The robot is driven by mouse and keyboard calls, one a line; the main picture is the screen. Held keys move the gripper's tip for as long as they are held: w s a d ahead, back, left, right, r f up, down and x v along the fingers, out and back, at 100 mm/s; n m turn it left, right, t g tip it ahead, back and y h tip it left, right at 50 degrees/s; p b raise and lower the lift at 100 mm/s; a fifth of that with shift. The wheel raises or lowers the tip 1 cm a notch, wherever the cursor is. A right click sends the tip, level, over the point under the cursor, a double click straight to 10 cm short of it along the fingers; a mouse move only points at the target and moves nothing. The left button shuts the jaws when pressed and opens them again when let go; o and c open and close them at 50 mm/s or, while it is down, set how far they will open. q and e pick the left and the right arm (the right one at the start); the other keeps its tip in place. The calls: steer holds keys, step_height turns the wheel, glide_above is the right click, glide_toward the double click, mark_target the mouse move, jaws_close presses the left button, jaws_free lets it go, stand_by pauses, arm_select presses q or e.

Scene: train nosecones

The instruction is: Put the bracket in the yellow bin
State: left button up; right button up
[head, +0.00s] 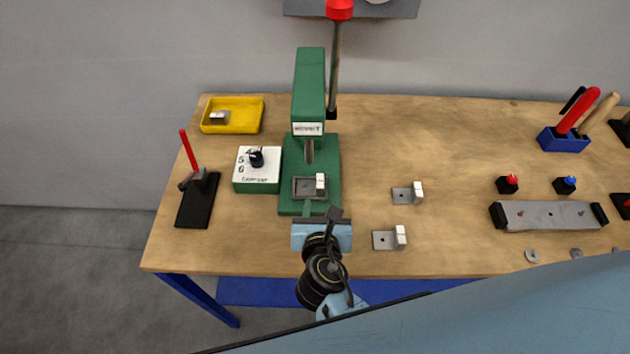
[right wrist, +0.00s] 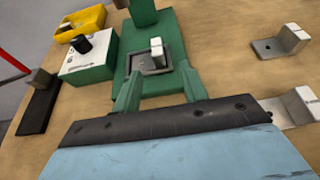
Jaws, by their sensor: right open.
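A bracket (head: 320,181) with a white-topped upright sits in the grey fixture at the base of the green press (head: 310,85). The same bracket shows between my fingertips in the right wrist view (right wrist: 157,47). My right gripper (head: 307,209) is open at the front of the press base, its green fingers pointing at the fixture, with nothing visibly gripped. The yellow bin (head: 232,127) stands at the back left and holds a bracket (head: 219,117). Two more brackets lie on the table right of the press, one farther back (head: 405,194) and one nearer (head: 388,239). My left gripper is out of view.
A white-topped green box with a black knob (head: 257,168) stands left of the press. A black stand with a red lever (head: 197,198) is farther left. The press's red-knobbed lever (head: 337,60) rises behind. A grey bar (head: 550,214) and blue tool holder (head: 563,141) are right.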

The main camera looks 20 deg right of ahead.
mark_target(320, 189)
steer(key=x, duration=0.2)
steer(key=shift+w+f, duration=0.15)
steer(key=shift+w, duration=0.15)
steer(key=shift+x, duration=1.05)
steer(key=x, duration=0.3)
steer(key=shift+w+b, duration=0.3)
steer(key=shift+w, duration=0.05)
steer(key=shift+w+f, duration=0.1)
steer(key=shift+c, duration=0.7)
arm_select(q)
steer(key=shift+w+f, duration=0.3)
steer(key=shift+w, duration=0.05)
arm_select(e)
jaws_close()
